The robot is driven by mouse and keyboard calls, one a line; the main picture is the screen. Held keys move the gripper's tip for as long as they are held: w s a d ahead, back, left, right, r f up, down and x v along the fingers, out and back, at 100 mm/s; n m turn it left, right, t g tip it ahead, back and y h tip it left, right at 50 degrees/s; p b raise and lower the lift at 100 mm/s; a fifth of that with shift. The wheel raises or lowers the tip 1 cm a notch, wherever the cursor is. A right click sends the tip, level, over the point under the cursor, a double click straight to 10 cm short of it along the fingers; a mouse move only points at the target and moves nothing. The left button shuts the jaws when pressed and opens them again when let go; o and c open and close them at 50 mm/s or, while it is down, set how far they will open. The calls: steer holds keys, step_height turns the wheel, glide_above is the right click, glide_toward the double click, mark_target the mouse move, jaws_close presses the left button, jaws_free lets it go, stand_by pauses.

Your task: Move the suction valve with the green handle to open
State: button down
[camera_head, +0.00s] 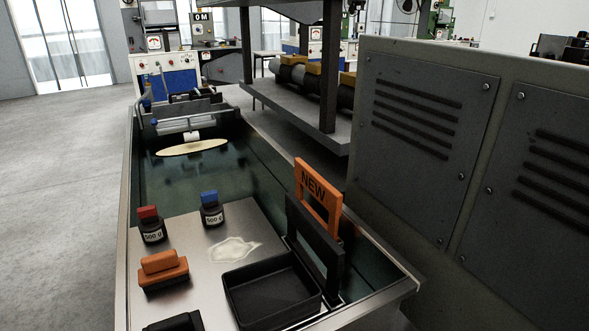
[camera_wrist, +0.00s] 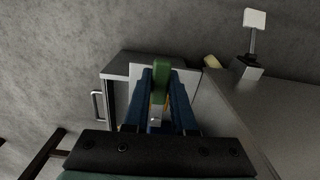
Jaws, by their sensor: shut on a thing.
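The green handle (camera_wrist: 161,72) of the suction valve shows in the middle of the wrist view. My gripper (camera_wrist: 160,84) has its two blue fingers on either side of the handle and is shut on it. The handle's top end sticks out past the fingertips. A small yellow part shows beside the right finger; the rest of the valve is hidden behind the fingers and the black gripper body. Neither the green handle nor my gripper shows in the head view.
In the wrist view, a grey cabinet (camera_wrist: 117,68) stands behind the handle, and a white-topped post (camera_wrist: 254,20) rises at right. In the head view, a long tank (camera_head: 122,275) carries bottles, an orange block (camera_head: 163,263) and a black tray (camera_head: 232,308). Open floor lies left.

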steer(key=shift+s+d+n+p, duration=0.2)
steer(key=shift+s+n+p, duration=0.15)
steer(key=shift+n, duration=0.35)
steer(key=shift+s+d+n+p, duration=0.35)
steer(key=shift+n+p, duration=0.4)
steer(key=shift+n, duration=0.25)
